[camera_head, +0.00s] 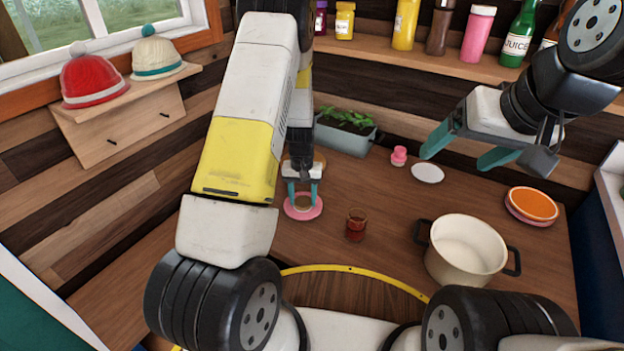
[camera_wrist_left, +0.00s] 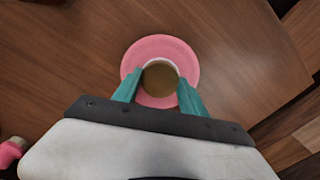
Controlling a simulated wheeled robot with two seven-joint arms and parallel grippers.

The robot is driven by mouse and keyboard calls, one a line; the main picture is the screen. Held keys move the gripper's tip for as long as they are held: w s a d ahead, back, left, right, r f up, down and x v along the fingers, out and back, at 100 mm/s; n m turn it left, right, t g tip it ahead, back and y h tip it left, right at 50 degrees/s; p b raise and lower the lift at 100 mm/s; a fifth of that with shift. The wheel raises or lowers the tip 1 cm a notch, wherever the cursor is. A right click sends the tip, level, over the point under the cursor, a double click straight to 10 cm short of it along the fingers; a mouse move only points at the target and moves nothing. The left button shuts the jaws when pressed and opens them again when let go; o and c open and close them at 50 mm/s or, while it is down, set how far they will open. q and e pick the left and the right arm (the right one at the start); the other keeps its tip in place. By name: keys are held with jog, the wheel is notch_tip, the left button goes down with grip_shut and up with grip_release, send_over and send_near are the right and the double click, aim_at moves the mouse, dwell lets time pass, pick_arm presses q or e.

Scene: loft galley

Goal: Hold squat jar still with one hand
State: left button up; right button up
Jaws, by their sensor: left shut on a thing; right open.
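The squat jar (camera_wrist_left: 160,76) is a low round vessel with a pale rim and a brown top, seen from above in the left wrist view. It is in the middle of a pink saucer (camera_wrist_left: 186,57). The saucer (camera_head: 291,211) also shows in the head view, near the table's left side. My left gripper (camera_head: 303,201) reaches down over the saucer and is shut on the jar, one teal finger on each side. The fingers hide part of the jar. My right gripper (camera_head: 458,151) is open and empty, in the air at the right, well apart from the jar.
A glass with dark red-brown contents (camera_head: 356,225) stands right of the saucer. A cream pot (camera_head: 465,250) and orange plate (camera_head: 532,203) are further right. A small pink bottle (camera_head: 399,157), white dish (camera_head: 428,173) and planter (camera_head: 345,137) are toward the back.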

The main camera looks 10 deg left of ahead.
pick_arm(q)
jog(key=o, duration=1.5)
jog(key=shift+f, duration=0.1)
jog(key=shift+o, duration=0.2)
notch_tip(320, 180, up, 12)
notch_tip(320, 180, up, 17)
jog(key=t+h, duration=0.2)
jog(key=t, duration=0.1)
send_over(303, 201)
jog(key=s+d, duration=0.1)
jog(key=s, duration=0.8)
jog(key=s+r+t, duration=0.1)
jog(key=s+r, duration=0.3)
jog(key=s, duration=0.3)
jog(key=s+d+r+m+t, duration=0.1)
jog(key=s+r, duration=0.3)
jog(key=s, duration=0.4)
jog(key=shift+s+r+m+t, duration=0.2)
jog(key=shift+r+m+t, duration=0.1)
jog(key=shift+t, duration=0.3)
